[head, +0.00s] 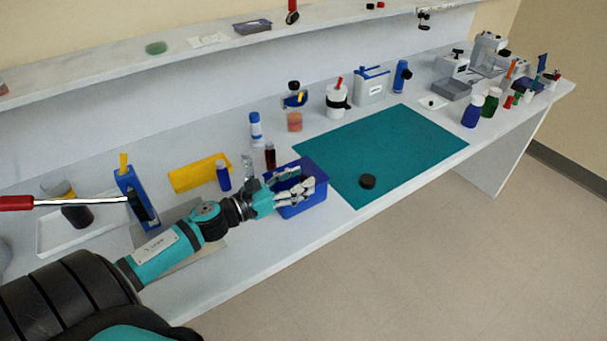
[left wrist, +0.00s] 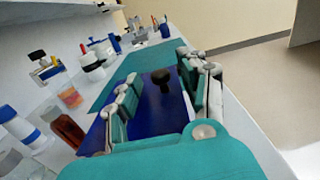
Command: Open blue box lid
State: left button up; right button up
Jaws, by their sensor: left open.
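The blue box (head: 316,197) stands near the front edge of the bench, beside the teal mat. My left gripper (head: 311,186) is over it, reaching in from the left, and its fingers hide part of the box's top. In the left wrist view the two fingers are apart, with the box's blue top (left wrist: 145,122) beneath and between them. A dark knob-like piece (left wrist: 162,79) shows between the fingers, with no visible grip on it. Whether the fingers touch the box is unclear. My right gripper does not show.
A dark red bottle (head: 270,156), a clear bottle (head: 247,166) and a blue bottle (head: 223,177) stand close behind my arm. A yellow block (head: 197,173) is farther left.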

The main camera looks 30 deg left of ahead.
pick_arm(q)
jog(key=shift+x, duration=0.8)
jog(key=shift+c, duration=0.2)
jog(key=shift+d+r, duration=0.1)
grip_shut()
